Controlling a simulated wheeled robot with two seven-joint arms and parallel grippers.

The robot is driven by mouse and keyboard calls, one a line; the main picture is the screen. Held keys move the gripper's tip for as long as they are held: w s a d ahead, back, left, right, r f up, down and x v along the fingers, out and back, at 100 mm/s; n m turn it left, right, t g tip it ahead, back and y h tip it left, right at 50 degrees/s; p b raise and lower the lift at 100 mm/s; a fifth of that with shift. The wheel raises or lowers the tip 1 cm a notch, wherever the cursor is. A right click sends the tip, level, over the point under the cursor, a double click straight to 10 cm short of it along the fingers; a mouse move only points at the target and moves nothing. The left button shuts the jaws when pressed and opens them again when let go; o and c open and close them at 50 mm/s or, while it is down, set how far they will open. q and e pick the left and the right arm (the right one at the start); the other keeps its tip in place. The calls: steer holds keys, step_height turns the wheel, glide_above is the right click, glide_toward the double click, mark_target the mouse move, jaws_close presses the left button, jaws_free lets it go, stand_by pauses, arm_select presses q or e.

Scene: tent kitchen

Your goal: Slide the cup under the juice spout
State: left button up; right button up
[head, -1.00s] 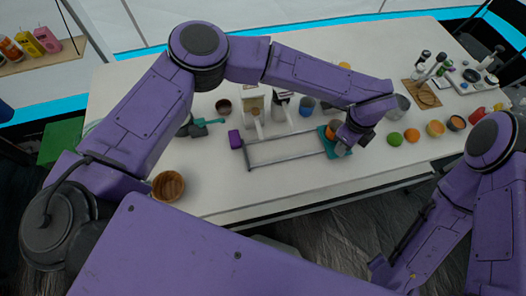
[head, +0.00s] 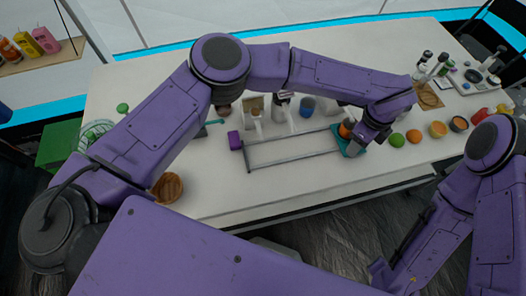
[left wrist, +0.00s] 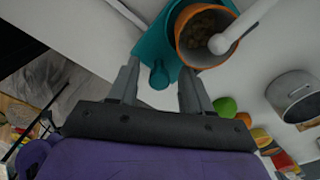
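The orange cup (head: 346,128) sits on a teal sliding carriage (head: 351,149) at the right end of a two-bar rail (head: 290,150). In the left wrist view the cup (left wrist: 186,40) holds something brown, and a white spout (left wrist: 222,42) with a rounded end overlaps its mouth. My left gripper (head: 362,140) is at the carriage. In the left wrist view its two fingers (left wrist: 158,90) are apart, one on each side of the carriage's teal knob (left wrist: 158,75), with gaps showing. My right arm shows at the right, but its gripper is out of view.
A purple block (head: 234,140) ends the rail at the left. Fruit, including a green one (head: 397,140), lies to the right. A wooden bowl (head: 168,187) is at the left.

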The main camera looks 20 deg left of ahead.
arm_select(q)
steer(key=shift+r, duration=0.1)
step_height(320, 180, up, 7)
steer(key=p, duration=0.4)
steer(key=shift+p, duration=0.4)
steer(key=shift+s, duration=0.1)
